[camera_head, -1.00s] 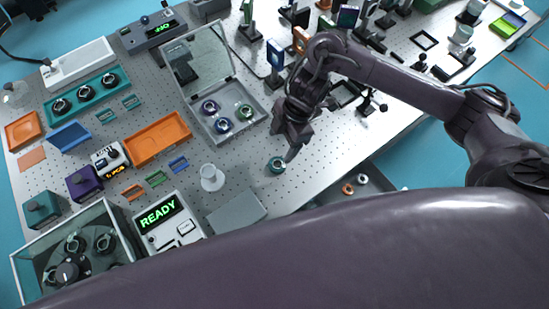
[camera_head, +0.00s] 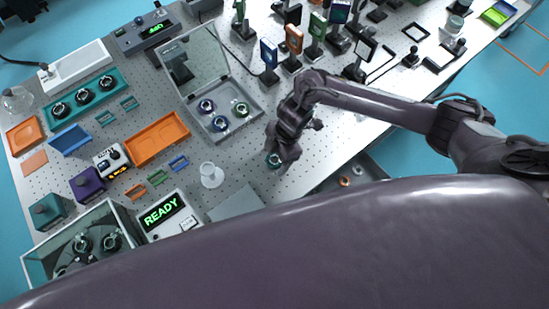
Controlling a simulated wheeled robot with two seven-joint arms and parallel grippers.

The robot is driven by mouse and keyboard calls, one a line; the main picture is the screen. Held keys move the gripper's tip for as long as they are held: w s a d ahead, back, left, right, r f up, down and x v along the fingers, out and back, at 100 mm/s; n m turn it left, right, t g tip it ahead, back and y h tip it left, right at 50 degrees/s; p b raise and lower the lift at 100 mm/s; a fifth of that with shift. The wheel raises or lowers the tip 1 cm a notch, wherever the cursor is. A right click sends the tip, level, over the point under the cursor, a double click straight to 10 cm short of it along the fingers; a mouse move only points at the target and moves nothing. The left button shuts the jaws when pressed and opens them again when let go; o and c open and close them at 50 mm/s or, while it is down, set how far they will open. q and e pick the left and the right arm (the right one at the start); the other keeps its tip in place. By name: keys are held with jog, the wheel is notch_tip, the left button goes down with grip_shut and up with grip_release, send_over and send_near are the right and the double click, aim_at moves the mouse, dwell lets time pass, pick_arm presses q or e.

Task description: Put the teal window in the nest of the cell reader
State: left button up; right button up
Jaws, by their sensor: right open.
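The teal window (camera_head: 272,161) looks like a small ring-shaped piece on the bare metal table, right of the clear glass funnel-like piece. My right gripper (camera_head: 279,157) is open, pointing down right over the window, with its fingertips close to it and partly hiding it. I cannot tell whether the fingers touch it. A white device with a lit READY display (camera_head: 161,212) stands at the lower left, with a small square spot on its top; it may be the cell reader, but its name cannot be read. My left gripper is not in view.
An open case (camera_head: 226,137) with several ringed pieces stands left of my right gripper. The clear glass piece (camera_head: 211,176) and a grey flat plate (camera_head: 235,203) lie between window and READY device. An orange tray (camera_head: 156,139) is further left. Optics posts crowd the back.

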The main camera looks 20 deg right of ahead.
aim_at(275, 158)
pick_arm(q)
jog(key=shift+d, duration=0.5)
pick_arm(e)
jog(key=c, duration=1.1)
jog(key=shift+r, duration=0.1)
jog(key=shift+c, duration=0.2)
